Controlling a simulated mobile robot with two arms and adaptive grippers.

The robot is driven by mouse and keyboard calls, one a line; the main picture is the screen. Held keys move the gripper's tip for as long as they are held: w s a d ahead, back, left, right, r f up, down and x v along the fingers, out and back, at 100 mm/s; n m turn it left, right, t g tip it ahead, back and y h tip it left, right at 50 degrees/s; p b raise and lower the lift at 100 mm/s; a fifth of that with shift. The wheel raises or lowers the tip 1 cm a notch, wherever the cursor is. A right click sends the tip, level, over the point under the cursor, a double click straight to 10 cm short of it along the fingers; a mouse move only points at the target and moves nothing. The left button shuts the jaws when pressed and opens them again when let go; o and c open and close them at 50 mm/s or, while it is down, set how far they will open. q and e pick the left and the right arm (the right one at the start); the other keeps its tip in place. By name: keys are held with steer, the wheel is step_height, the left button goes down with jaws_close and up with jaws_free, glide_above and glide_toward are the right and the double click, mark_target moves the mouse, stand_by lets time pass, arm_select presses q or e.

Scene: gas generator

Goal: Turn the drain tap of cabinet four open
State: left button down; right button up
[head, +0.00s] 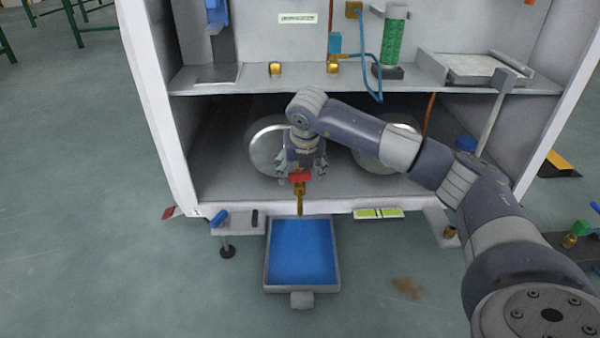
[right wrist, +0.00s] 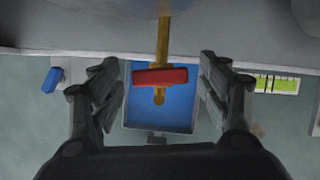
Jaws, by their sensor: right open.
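The drain tap (head: 300,196) is a brass spout with a red handle (head: 299,177), at the front lower edge of the cabinet (head: 350,207). In the right wrist view the red handle (right wrist: 160,77) lies crosswise over the brass pipe (right wrist: 163,40). My right gripper (head: 302,172) is at the tap, with its fingers on either side of the handle. In the right wrist view the right gripper (right wrist: 162,88) is open, with gaps between both fingers and the handle. The left gripper is not in view.
A tray with a blue inside (head: 268,270) is on the floor below the tap. Inside the cabinet are two round metal tanks (head: 266,148), behind my right arm. A shelf (head: 220,86) runs above. A blue-handled part (head: 219,218) sits left of the tray.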

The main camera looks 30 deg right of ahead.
steer(key=shift+c, duration=0.2)
steer(key=c, duration=1)
